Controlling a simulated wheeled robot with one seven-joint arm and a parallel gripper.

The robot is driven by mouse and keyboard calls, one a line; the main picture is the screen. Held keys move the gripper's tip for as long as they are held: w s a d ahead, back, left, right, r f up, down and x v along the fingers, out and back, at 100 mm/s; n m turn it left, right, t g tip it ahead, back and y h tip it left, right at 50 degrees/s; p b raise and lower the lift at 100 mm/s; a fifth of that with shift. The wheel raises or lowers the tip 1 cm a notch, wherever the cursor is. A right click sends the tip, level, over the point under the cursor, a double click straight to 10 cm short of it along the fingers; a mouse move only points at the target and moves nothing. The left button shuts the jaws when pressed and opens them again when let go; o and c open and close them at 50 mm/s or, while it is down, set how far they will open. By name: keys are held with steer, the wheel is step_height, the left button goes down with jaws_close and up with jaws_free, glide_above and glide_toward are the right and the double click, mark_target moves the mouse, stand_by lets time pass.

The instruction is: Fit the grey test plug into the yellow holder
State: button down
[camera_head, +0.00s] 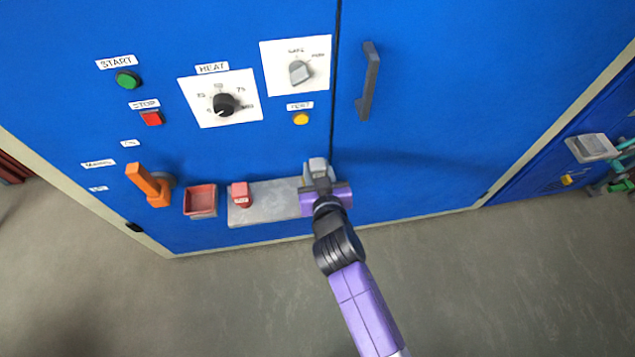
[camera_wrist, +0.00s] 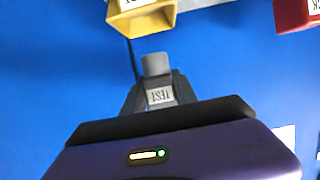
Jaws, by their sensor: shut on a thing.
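My gripper (camera_head: 318,178) is shut on the grey test plug (camera_wrist: 155,66). In the wrist view the plug stands between the dark fingers, its white label upside down and its rounded grey end pointing away from the gripper. The yellow holder (camera_wrist: 146,20) is at the top of the wrist view, its open side facing the plug. A gap of blue shows between the plug and the holder. In the head view my gripper is at the right end of the grey shelf (camera_head: 268,212), and the yellow holder cannot be made out there.
A red labelled block (camera_head: 241,193) stands on the shelf's left end. Left of it are a red open bin (camera_head: 201,201) and an orange lever (camera_head: 150,186). Knobs and buttons are above on the blue cabinet. A door handle (camera_head: 370,82) sticks out at upper right.

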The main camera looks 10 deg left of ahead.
steer(key=shift+f+b, duration=0.85)
steer(key=shift+f, duration=1.9)
steer(key=shift+f+b, duration=0.4)
steer(key=shift+b, duration=0.05)
steer(key=c, duration=1)
jaws_free()
steer(key=shift+o, duration=0.2)
steer(key=shift+r+p, duration=0.45)
steer(key=shift+p, duration=0.05)
steer(key=v, duration=1.2)
steer(key=shift+p, duration=0.4)
steer(key=shift+f, duration=0.1)
